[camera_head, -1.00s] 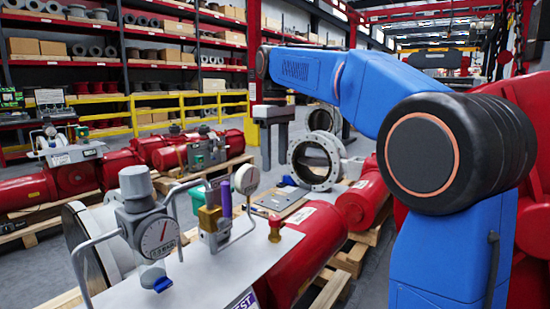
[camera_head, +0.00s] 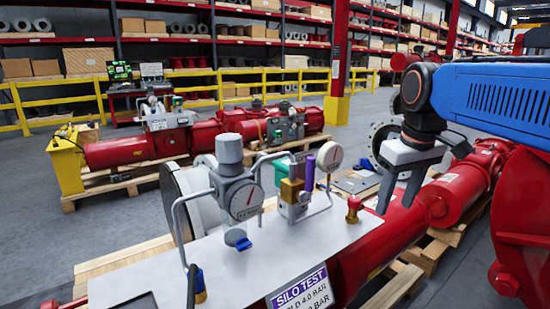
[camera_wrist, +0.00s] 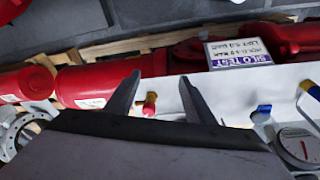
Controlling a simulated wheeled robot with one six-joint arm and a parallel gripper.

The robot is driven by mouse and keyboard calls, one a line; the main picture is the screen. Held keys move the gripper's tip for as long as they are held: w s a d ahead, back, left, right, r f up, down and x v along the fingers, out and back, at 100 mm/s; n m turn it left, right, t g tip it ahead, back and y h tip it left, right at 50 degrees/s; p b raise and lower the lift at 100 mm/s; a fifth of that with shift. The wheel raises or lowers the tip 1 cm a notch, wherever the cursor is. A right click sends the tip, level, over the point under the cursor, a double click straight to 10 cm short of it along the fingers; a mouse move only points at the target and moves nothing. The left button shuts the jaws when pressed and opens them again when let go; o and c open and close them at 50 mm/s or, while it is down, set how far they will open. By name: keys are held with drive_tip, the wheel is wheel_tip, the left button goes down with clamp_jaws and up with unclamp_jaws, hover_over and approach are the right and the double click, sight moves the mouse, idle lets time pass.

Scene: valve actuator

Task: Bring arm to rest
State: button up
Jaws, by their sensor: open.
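My blue arm (camera_head: 505,98) enters from the right edge in the head view. My gripper (camera_head: 396,196) hangs from it with its fingers pointing down, near the right end of the pale valve panel (camera_head: 190,262). Its two fingers are apart with nothing between them. In the wrist view, my gripper (camera_wrist: 158,88) also shows spread fingers, and a small red and brass fitting (camera_wrist: 150,104) appears between them, beyond the tips. I cannot tell the exact gap to the panel.
The panel carries a grey regulator with a dial (camera_head: 243,199), a white gauge (camera_head: 329,157) and a red-topped fitting (camera_head: 353,208). A red actuator cylinder (camera_head: 375,240) lies beneath it. Yellow railing (camera_head: 290,80) and shelves stand behind. Grey floor is clear at left.

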drive_tip(key=s+d+f+m+t, duration=0.2)
drive_tip(key=s+f+m, duration=0.1)
drive_tip(key=s+f, duration=1.3)
wheel_tip(320, 180, down, 2)
drive_tip(key=shift+f+m, duration=0.1)
drive_tip(key=shift+m, duration=0.2)
idle(2.8)
